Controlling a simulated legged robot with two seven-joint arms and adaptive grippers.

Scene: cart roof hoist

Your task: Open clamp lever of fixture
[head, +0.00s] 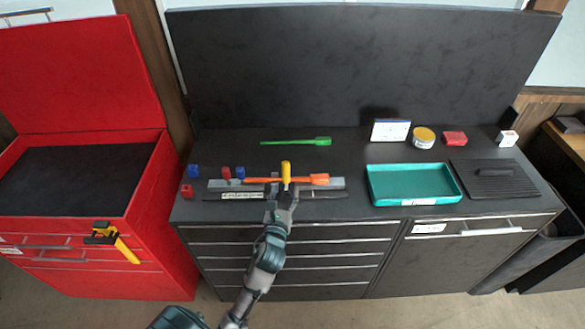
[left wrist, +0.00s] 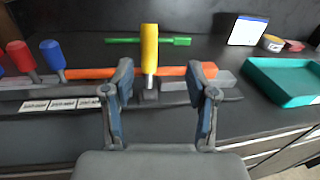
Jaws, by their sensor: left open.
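The fixture is a low grey bar (head: 333,184) on the dark workbench, with an orange tool (head: 320,179) lying along it. A yellow clamp lever (head: 286,168) stands upright at its middle; it also shows in the left wrist view (left wrist: 149,48). My left gripper (head: 283,192) is at the near side of the lever. In the left wrist view its two fingers (left wrist: 161,72) are spread apart, with the lever appearing between them, nearer the left finger. Whether a finger touches it I cannot tell. Part of the orange tool is hidden behind the fingers. My right gripper is not in view.
Red (head: 226,172) and blue (head: 240,172) upright handles stand at the fixture's left. A green tool (head: 295,142) lies behind. A teal tray (head: 375,199) is to the right, with a yellow-and-white tin (head: 423,137) behind it. A red cabinet (head: 170,230) stands left.

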